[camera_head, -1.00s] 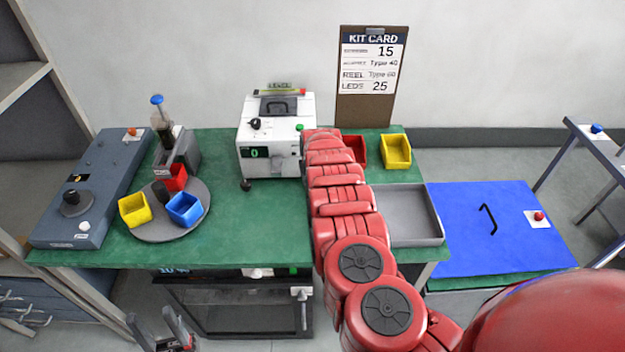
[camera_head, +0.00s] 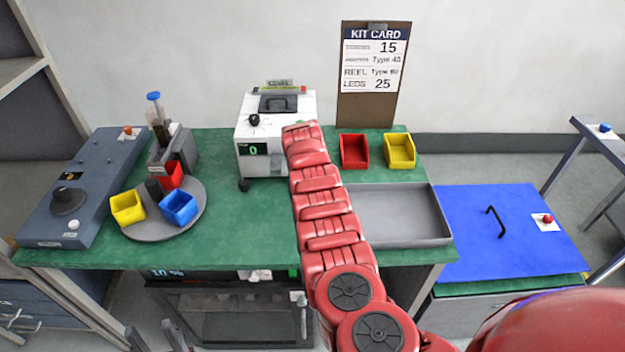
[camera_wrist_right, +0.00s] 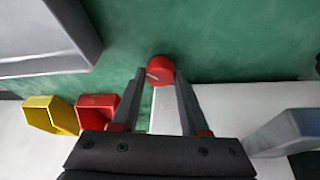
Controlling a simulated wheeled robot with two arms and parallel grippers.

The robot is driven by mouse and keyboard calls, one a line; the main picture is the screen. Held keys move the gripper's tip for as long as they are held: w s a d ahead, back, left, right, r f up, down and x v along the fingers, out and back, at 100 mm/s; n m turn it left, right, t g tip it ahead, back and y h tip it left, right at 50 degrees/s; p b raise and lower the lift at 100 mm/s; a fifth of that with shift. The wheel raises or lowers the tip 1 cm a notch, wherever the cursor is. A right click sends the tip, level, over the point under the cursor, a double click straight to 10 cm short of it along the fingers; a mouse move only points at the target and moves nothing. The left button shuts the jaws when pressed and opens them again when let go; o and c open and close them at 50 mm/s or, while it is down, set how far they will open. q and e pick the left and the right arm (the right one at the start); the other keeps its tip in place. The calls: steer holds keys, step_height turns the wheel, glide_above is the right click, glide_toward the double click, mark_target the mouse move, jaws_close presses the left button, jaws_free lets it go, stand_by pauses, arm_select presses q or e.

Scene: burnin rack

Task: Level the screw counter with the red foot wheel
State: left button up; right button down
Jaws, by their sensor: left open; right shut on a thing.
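The screw counter (camera_head: 270,133) is a white box with a "0" display, standing at the back of the green table. A small level (camera_head: 278,89) sits on its top; its bubble is too small to read. A black foot (camera_head: 244,185) shows at its front left. In the right wrist view the red foot wheel (camera_wrist_right: 160,70) is between the fingertips of my right gripper (camera_wrist_right: 158,78), which is shut on it. In the head view my right arm hides that wheel and gripper. My left gripper (camera_head: 155,338) is open and empty, low at the left before the table.
A grey turntable (camera_head: 155,232) with yellow, blue and red bins stands left. A red bin (camera_head: 354,152), a yellow bin (camera_head: 399,152) and a grey tray (camera_head: 405,215) are on the right. A blue panel (camera_head: 510,250) lies beyond the tray.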

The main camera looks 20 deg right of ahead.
steer(key=shift+c, duration=2.1)
jaws_free()
steer(key=b+v, duration=0.3)
steer(key=v, duration=1.4)
steer(key=shift+r, duration=0.2)
